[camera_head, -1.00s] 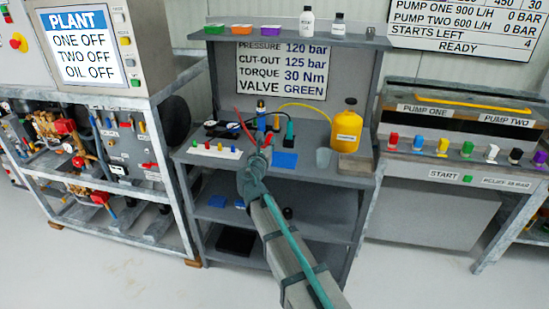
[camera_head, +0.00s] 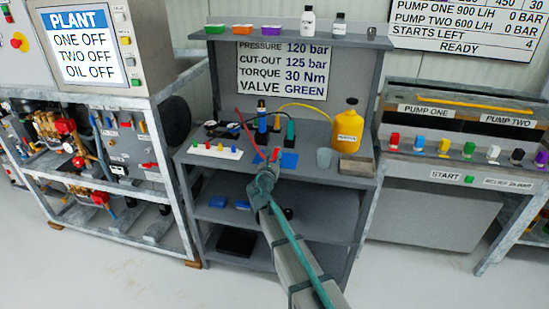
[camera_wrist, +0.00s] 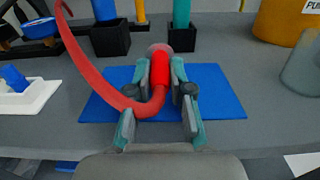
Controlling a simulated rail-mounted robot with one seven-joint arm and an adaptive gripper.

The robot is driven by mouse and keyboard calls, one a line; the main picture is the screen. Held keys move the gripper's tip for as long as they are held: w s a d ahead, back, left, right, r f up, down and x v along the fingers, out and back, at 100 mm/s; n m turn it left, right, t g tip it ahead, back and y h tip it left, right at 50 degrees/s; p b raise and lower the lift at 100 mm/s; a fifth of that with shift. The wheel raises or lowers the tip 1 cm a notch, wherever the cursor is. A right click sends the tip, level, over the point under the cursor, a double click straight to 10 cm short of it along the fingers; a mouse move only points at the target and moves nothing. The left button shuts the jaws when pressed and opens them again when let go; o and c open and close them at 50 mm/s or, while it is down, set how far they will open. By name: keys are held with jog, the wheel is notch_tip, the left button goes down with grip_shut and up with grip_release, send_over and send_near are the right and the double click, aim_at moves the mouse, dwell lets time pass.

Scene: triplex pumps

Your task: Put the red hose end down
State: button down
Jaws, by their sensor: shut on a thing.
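The red hose end (camera_wrist: 160,72) is between the two fingers of my gripper (camera_wrist: 161,80) in the wrist view, with a greyish-pink tip pointing away from me. Its red hose (camera_wrist: 88,70) curves off to the upper left. My gripper is shut on it, over the blue mat (camera_wrist: 218,92) on the grey bench. In the head view my gripper (camera_head: 270,163) is at the bench's front, with the red hose (camera_head: 248,130) rising to the left. The blue mat (camera_head: 290,160) shows just right of it. I cannot tell whether the hose end touches the mat.
Behind the mat stand dark blocks with a blue (camera_wrist: 105,10) and a teal upright piece (camera_wrist: 181,14). A white tray (camera_wrist: 28,98) lies left. A yellow jug (camera_head: 347,128) and a grey cup (camera_head: 324,157) stand right. The mat's right part is bare.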

jog(key=shift+f, duration=0.15)
jog(key=shift+f+b, duration=0.35)
jog(key=shift+b, duration=0.05)
jog(key=shift+f, duration=0.1)
jog(key=c, duration=1)
grip_release()
jog(key=shift+c, duration=0.2)
